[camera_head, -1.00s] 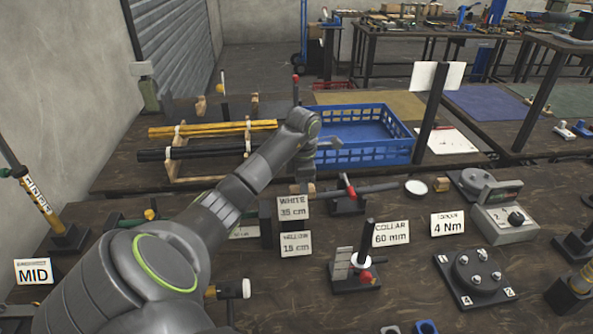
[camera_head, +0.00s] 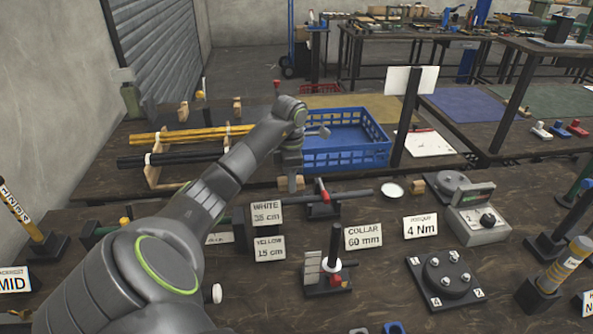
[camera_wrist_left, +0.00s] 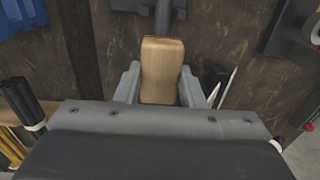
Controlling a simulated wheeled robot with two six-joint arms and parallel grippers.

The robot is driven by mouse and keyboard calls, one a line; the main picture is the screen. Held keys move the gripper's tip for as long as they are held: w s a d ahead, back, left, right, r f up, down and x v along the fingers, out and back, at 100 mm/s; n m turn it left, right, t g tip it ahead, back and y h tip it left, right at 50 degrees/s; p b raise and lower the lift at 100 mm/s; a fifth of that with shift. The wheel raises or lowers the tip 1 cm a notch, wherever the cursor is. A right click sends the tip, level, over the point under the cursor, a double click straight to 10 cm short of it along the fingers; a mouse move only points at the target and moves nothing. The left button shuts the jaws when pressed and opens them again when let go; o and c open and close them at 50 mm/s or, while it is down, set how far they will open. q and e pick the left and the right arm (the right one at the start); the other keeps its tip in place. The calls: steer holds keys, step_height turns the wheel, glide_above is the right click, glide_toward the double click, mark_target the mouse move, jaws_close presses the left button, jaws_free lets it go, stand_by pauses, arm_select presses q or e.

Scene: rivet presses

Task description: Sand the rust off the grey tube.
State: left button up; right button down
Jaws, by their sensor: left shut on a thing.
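The grey tube (camera_head: 352,194) lies level in a black clamp stand (camera_head: 323,210) with a red handle, on the near bench. My left gripper (camera_head: 290,178) is shut on a tan sanding block (camera_head: 291,184) at the tube's left part. In the left wrist view the block (camera_wrist_left: 162,70) sits between the jaws (camera_wrist_left: 160,88), and a short dark length of the tube (camera_wrist_left: 163,18) shows beyond it. The block hides the tube there. I cannot tell whether they touch, and no rust can be made out. My right gripper is out of view.
A blue crate (camera_head: 345,150) and racked yellow and black rods (camera_head: 185,160) stand behind. Label cards such as COLLAR 60 mm (camera_head: 364,237), a collar stand (camera_head: 330,280), a torque tester (camera_head: 478,218) and a round bolt plate (camera_head: 446,275) crowd the bench around the clamp.

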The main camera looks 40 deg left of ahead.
arm_select(q)
steer(key=shift+r+p, duration=0.4)
steer(key=shift+r, duration=0.5)
steer(key=shift+w+r+p, duration=0.1)
steer(key=shift+r+p, duration=0.3)
steer(key=shift+r, duration=0.7)
steer(key=shift+f, duration=0.1)
